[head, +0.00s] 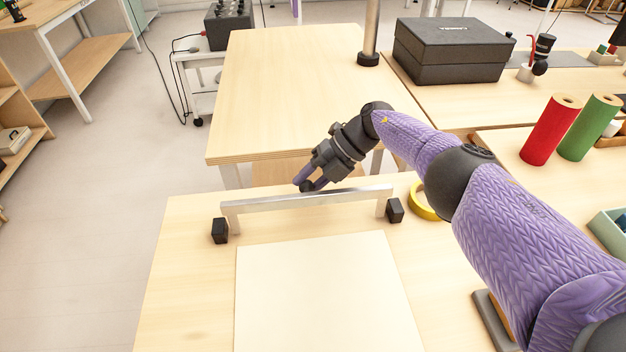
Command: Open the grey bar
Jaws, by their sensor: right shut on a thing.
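The grey bar (275,202) spans the back part of the near table, with a short leg down at each end. A black block (220,231) stands by its left end and another black block (395,211) by its right end. My right gripper (307,184) reaches in from the right behind the bar and is shut at its far edge, near the middle. The bar partly hides the contact. A pale cream sheet or panel (322,290) lies in front of the bar. My left gripper is not in view.
A yellow tape roll (424,203) lies right of the bar, partly behind my arm. Red (551,130) and green (589,128) rolls stand at the right. A black box (452,52) sits on the table behind. The near table's left side is clear.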

